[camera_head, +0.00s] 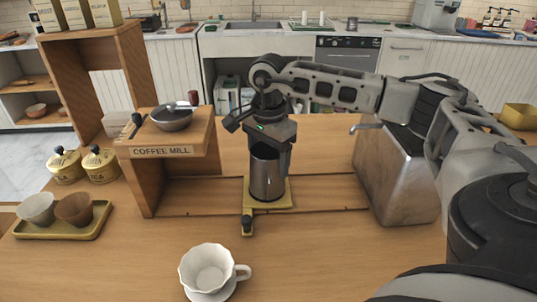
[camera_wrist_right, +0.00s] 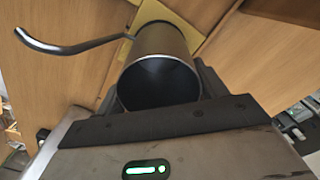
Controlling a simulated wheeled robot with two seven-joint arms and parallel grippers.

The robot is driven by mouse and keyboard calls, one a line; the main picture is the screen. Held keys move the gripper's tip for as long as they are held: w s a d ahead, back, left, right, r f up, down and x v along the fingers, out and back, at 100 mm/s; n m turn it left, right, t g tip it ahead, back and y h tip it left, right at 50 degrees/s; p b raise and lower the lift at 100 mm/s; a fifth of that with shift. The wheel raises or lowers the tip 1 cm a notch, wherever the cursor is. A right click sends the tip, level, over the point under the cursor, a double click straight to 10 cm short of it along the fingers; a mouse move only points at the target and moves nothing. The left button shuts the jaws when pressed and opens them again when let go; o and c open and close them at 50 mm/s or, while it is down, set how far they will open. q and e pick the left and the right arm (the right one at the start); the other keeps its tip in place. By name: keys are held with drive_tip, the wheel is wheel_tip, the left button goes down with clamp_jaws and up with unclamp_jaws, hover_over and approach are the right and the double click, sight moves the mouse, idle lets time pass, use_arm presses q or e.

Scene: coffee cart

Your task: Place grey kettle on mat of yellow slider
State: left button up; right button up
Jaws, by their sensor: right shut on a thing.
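The grey kettle (camera_head: 267,177) is upright at the yellow slider in the middle of the cart; it also shows from above in the wrist view (camera_wrist_right: 160,42), with its thin curved spout reaching left. My right gripper (camera_head: 270,148) comes down from above and is shut on the kettle near its top. The yellow slider's mat (camera_head: 284,200) lies under the kettle, with a dark knob in front; part of the mat shows in the wrist view (camera_wrist_right: 190,32). I cannot tell whether the kettle's base touches the mat. My left gripper is not in view.
The wooden coffee mill stand (camera_head: 165,152) with a grey bowl (camera_head: 172,118) is to the left. A metal machine (camera_head: 398,175) stands right. A white cup (camera_head: 208,268) is in front. Two yellow jars and a yellow tray (camera_head: 62,231) with two cups are far left.

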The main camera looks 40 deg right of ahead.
drive_tip(key=shift+f, duration=0.1)
drive_tip(key=o, duration=1.3)
wheel_tip(320, 180, up, 12)
drive_tip(key=shift+r+b, duration=0.2)
drive_tip(key=shift+b, duration=0.45)
drive_tip(key=shift+f, duration=0.1)
